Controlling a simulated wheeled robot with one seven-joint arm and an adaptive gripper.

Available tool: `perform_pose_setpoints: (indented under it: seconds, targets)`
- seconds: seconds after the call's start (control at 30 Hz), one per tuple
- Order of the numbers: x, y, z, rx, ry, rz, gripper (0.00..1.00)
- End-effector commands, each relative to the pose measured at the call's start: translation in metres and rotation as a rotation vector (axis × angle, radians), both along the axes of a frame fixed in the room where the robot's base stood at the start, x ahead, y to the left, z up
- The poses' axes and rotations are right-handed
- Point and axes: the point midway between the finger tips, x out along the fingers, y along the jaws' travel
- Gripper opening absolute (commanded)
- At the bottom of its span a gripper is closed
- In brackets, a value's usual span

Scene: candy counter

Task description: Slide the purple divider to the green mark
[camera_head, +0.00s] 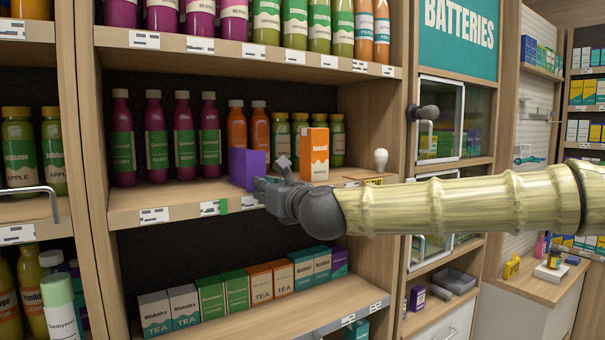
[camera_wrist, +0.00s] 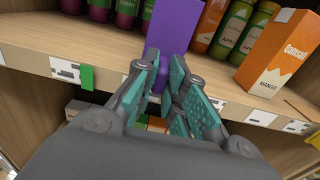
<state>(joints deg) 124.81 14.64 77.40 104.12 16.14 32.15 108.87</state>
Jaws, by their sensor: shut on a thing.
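The purple divider (camera_head: 246,168) stands upright on the middle shelf, near its front edge, in front of the bottles. It also shows in the wrist view (camera_wrist: 174,27). The green mark (camera_head: 223,206) is on the shelf's front edge, a little left of the divider; it shows left of the gripper in the wrist view (camera_wrist: 87,77). My gripper (camera_head: 264,188) is at the shelf edge, at the divider's lower front. In the wrist view my gripper's teal-padded fingers (camera_wrist: 166,80) are shut on the divider's near lower part, which they partly hide.
Dark purple bottles (camera_head: 183,137) stand behind and left of the divider, with orange bottles (camera_head: 258,130) behind it. An orange and white carton (camera_head: 315,155) stands to its right. Tea boxes (camera_head: 237,289) line the shelf below. The front strip of shelf left of the divider is clear.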

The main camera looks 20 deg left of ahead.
Motion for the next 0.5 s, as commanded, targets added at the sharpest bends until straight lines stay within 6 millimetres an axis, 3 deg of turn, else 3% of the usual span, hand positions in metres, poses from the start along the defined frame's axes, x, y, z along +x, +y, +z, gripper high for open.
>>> perform_pose_setpoints:
  seconds: [0.5]
  targets:
    - [-0.0050, 0.0038, -0.0008, -0.001, 0.001, 0.001, 0.00]
